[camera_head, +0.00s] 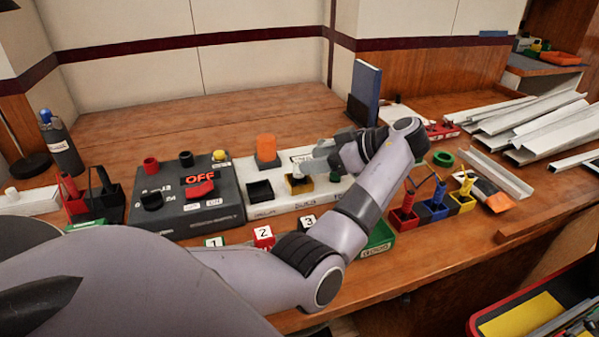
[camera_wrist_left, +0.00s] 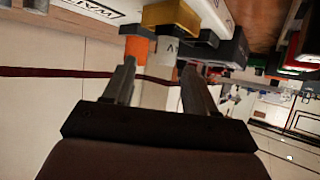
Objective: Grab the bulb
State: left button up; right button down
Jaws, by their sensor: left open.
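My left gripper (camera_head: 305,163) reaches in over the white panel, its fingers pointing left, just above a yellow block (camera_head: 299,187). In the left wrist view the picture is turned over; the two dark fingers (camera_wrist_left: 160,82) are spread apart. The yellow block (camera_wrist_left: 170,15) shows beyond the fingertips. An orange cylinder (camera_head: 267,147) stands upright on a dark base behind and left of the gripper; it also shows in the left wrist view (camera_wrist_left: 138,47). My right gripper is not in view.
A dark switch box (camera_head: 215,217) marked OFF sits left of the white panel (camera_head: 285,208). A black open box (camera_head: 260,190) is left of the yellow block. Metal profiles (camera_head: 530,118) lie at right.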

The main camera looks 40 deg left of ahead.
aim_at(299, 174)
pick_arm(q)
jog(key=x, duration=0.5)
jog(key=shift+s+d+f, duration=0.15)
jog(key=shift+s, duration=0.1)
jog(key=c, duration=1.1)
jog(key=shift+o, duration=0.2)
